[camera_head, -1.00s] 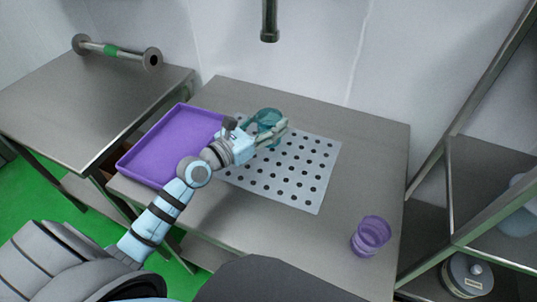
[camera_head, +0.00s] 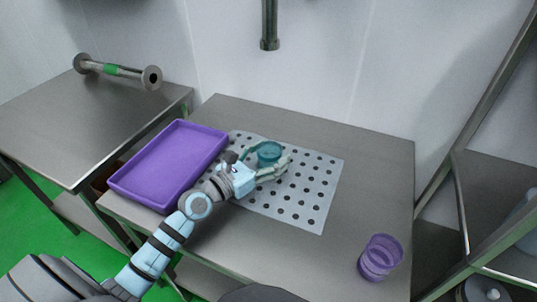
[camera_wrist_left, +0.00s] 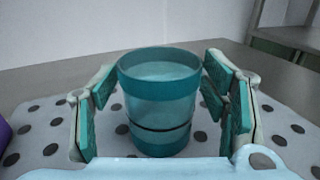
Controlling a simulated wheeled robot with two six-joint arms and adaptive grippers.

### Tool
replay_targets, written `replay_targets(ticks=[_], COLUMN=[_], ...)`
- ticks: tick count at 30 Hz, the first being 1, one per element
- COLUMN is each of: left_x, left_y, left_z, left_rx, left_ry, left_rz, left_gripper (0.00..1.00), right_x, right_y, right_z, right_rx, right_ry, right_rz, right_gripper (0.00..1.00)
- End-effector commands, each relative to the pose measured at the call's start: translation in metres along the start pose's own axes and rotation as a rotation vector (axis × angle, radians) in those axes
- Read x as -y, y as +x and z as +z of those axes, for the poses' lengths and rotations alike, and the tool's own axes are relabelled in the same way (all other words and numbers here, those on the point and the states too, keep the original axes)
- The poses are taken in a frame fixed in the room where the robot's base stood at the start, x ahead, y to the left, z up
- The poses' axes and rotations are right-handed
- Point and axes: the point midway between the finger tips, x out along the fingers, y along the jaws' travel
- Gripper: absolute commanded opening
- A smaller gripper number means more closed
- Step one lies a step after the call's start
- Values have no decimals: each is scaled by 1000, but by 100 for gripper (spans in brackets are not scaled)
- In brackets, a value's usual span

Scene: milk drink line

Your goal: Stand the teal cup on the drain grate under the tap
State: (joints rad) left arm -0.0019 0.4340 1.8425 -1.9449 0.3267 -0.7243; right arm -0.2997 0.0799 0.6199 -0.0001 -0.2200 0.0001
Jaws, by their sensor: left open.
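The teal cup (camera_head: 269,153) stands upright on the perforated drain grate (camera_head: 305,200), toward its back part. It also shows upright in the left wrist view (camera_wrist_left: 158,100), between the finger pads. My left gripper (camera_head: 264,161) is open around the cup, with a gap on each side in the wrist view. The tap (camera_head: 269,28) hangs from above at the back wall, higher than the cup and behind it. My right gripper is not in view.
A purple cup (camera_head: 380,257) stands at the table's front right. A steel shelf (camera_head: 490,195) is at the right, and another table (camera_head: 75,125) with a flanged pipe (camera_head: 117,71) at the left.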

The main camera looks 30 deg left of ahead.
Motion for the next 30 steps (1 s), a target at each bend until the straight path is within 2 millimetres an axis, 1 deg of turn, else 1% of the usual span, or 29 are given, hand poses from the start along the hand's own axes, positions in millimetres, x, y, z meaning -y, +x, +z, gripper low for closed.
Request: replay_targets(ticks=[5, 8, 11, 13, 18, 21, 24, 30], left_x=[0, 0, 0, 1, 2, 0, 0, 0], left_y=[0, -13, -35, -54, -100, -114, -120, -120], left_z=[4, 2, 1, 1, -2, -2, 1, 3], left_rx=[0, -3, -5, -7, -7, -6, -2, 1], left_ry=[0, 1, 3, 4, 6, 7, 3, 0], left_rz=[0, 0, -1, -4, -10, -1, -2, 0], left_gripper=[68, 68, 68, 68, 68, 68, 68, 68], right_x=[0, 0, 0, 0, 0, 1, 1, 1], right_y=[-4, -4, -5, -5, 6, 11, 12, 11], right_z=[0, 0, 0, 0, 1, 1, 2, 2], right_rx=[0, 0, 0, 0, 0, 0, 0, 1], right_ry=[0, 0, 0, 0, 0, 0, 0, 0], right_rz=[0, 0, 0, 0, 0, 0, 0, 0], right_gripper=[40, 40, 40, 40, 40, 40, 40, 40])
